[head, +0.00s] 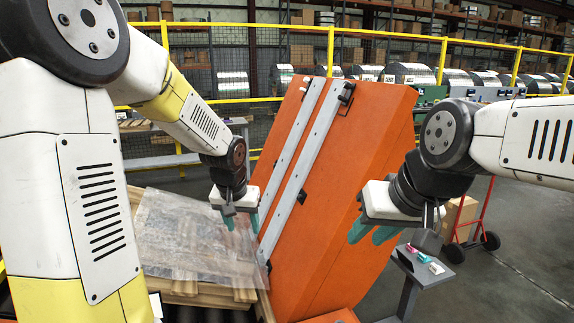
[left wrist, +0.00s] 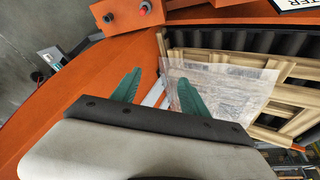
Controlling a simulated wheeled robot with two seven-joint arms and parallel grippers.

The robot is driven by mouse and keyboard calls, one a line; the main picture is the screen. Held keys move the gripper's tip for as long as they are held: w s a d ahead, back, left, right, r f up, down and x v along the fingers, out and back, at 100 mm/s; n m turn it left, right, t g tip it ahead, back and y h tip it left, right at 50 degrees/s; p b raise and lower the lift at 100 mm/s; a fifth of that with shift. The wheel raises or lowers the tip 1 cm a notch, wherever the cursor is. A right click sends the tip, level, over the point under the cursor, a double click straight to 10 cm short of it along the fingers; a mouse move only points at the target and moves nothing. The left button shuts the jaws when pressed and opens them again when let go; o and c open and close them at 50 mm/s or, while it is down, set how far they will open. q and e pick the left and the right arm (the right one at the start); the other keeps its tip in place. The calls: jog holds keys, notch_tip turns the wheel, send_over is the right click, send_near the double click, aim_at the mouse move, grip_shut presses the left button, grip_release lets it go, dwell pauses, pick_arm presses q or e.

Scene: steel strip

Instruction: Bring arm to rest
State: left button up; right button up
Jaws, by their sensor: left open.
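My left gripper (head: 241,222) hangs with its teal fingers down, above the right part of a clear plastic sheet and beside the orange panel's left edge. It is open and empty; the left wrist view shows its two fingers (left wrist: 158,92) well apart. My right gripper (head: 373,234) is in front of the orange panel's right side, fingers pointing down and left. Its fingers overlap at this angle, so their gap is unclear; nothing shows between them.
The tilted orange panel (head: 345,190) with two steel strips (head: 304,150) stands between my grippers. The clear sheet (head: 190,235) lies over a wooden pallet (left wrist: 240,58). A small grey stand (head: 425,266) and a red hand truck (head: 478,222) are at right. A yellow railing (head: 330,50) runs behind.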

pick_arm(q)
jog(key=s+a+r, duration=0.1)
jog(key=s+r, duration=0.3)
jog(key=s, duration=0.3)
jog(key=s+r+t+h, duration=0.1)
jog(key=s+r, duration=0.3)
jog(key=s, duration=0.3)
jog(key=s+a+r+n+t, duration=0.1)
jog(key=s+r, duration=0.3)
jog(key=s, duration=0.3)
jog(key=shift+a+h, duration=0.3)
jog(key=shift+s, duration=0.1)
